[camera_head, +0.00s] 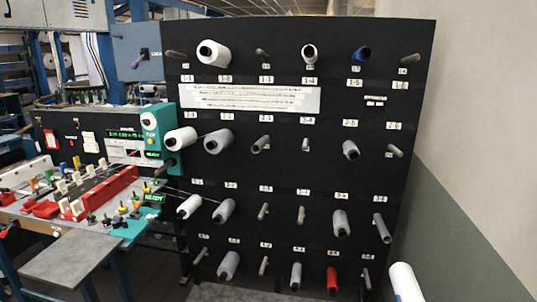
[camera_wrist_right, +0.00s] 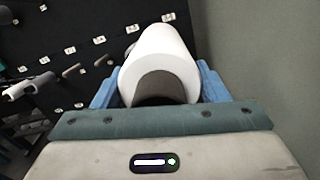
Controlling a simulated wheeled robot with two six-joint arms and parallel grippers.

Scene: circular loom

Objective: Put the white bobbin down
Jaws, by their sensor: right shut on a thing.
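A white bobbin (camera_wrist_right: 160,50) with a dark core end is held between the blue fingers of my right gripper (camera_wrist_right: 158,85) in the right wrist view. It points away from the gripper, towards the black rack. The same white bobbin (camera_head: 407,283) shows in the head view at the bottom right, in front of the rack's lower right corner and tilted. The gripper itself is below the head picture's edge. The black peg rack (camera_head: 300,175) fills the middle of the head view. My left gripper is not in view.
Other bobbins on the rack include white (camera_head: 213,53), grey (camera_head: 218,141), blue (camera_head: 361,55) and red (camera_head: 332,280) ones. Bare pegs include one at top right (camera_head: 410,59) and one below it (camera_head: 394,151). A loom table (camera_head: 75,255) stands left; a wall (camera_head: 480,120) stands right.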

